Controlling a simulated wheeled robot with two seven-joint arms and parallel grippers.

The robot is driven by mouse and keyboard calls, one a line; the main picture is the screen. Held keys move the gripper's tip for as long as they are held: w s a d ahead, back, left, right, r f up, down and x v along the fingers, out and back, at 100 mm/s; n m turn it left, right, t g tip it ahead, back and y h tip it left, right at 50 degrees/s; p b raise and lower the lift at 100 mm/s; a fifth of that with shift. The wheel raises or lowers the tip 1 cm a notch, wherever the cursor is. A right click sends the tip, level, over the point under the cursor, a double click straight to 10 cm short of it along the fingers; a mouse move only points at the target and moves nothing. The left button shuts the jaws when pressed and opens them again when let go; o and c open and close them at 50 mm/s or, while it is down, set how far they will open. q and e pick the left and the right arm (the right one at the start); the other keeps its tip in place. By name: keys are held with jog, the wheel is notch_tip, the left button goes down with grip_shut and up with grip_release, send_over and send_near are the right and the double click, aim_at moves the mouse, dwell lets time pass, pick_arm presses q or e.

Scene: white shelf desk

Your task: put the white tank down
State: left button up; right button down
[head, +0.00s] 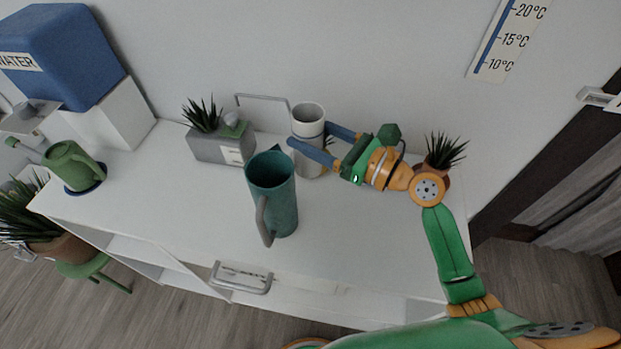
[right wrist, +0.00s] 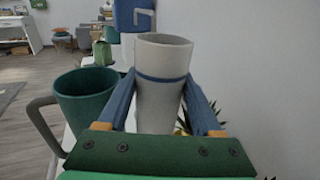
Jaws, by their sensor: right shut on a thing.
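The white tank (head: 308,118) is a tall whitish cylinder with a dark blue band, near the back of the white shelf desk (head: 190,205). My right gripper (head: 308,140) comes from the right and is shut on its sides. In the right wrist view the tank (right wrist: 162,85) stands upright between the two blue fingers (right wrist: 160,105), its open top facing up. Its base is partly hidden, so I cannot tell whether it touches the desk. My left gripper is not in view.
A teal pitcher (head: 272,190) stands close in front-left of the tank. A grey planter (head: 215,145) is behind left, and a potted plant (head: 442,155) is at the right end. A green watering can (head: 70,165) is far left. The front right desktop is clear.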

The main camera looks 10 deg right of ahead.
aim_at(312, 172)
notch_tip(312, 172, down, 11)
jog(key=b, duration=0.4)
jog(key=shift+c, duration=0.3)
grip_release()
jog(key=shift+r, duration=0.15)
jog(key=b+v, duration=0.1)
jog(key=v, duration=1.1)
jog(key=shift+b, duration=0.3)
